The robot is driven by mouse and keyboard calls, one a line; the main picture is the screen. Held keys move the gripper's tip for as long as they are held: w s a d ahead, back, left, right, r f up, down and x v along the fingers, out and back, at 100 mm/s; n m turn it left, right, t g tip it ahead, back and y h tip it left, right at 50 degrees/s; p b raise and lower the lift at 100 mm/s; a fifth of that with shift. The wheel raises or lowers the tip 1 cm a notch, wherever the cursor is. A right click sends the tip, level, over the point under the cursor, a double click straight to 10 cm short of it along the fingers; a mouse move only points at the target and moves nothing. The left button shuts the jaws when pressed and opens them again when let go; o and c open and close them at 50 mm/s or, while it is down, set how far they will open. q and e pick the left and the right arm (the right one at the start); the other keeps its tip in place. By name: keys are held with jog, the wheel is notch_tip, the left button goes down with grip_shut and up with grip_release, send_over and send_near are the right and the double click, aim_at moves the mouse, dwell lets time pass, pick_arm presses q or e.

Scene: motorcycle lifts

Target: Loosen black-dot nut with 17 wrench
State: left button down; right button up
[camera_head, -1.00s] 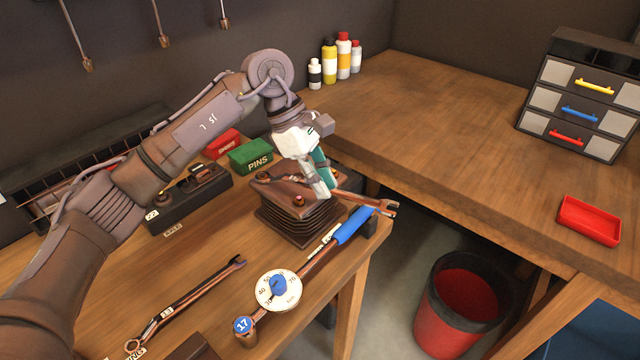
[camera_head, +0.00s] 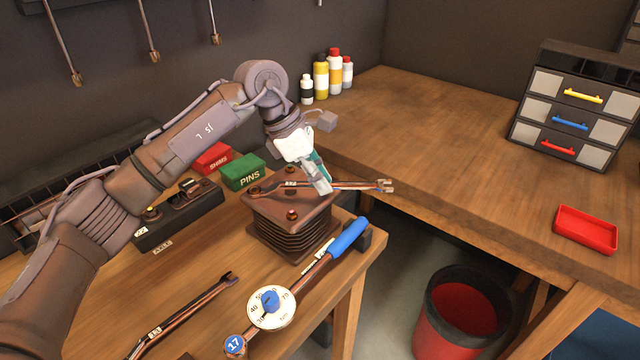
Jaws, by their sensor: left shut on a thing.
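My left gripper (camera_head: 321,184) is shut on a combination wrench (camera_head: 352,184) above the right back part of a dark finned block (camera_head: 290,232). The wrench lies nearly level across the block's top. Its open jaw points right, past the block, and its ring end is at the block's left corner, where it seems to sit around a nut. The label on the wrench is too small to read. A reddish nut (camera_head: 292,215) shows at the block's front corner. I cannot make out a black dot on any nut. My right gripper is not in view.
A torque wrench (camera_head: 346,238) with a blue handle, dial and "17" tag lies in front of the block. Another wrench (camera_head: 190,315) lies left of it. A green PINS box (camera_head: 242,172) and a red box (camera_head: 213,158) stand behind. A red bin (camera_head: 455,315) is below right.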

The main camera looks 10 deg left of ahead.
pick_arm(q)
jog(key=shift+r+p, duration=0.3)
jog(key=shift+r, duration=0.4)
jog(key=shift+r+p, duration=1.65)
jog(key=shift+r, duration=1.2)
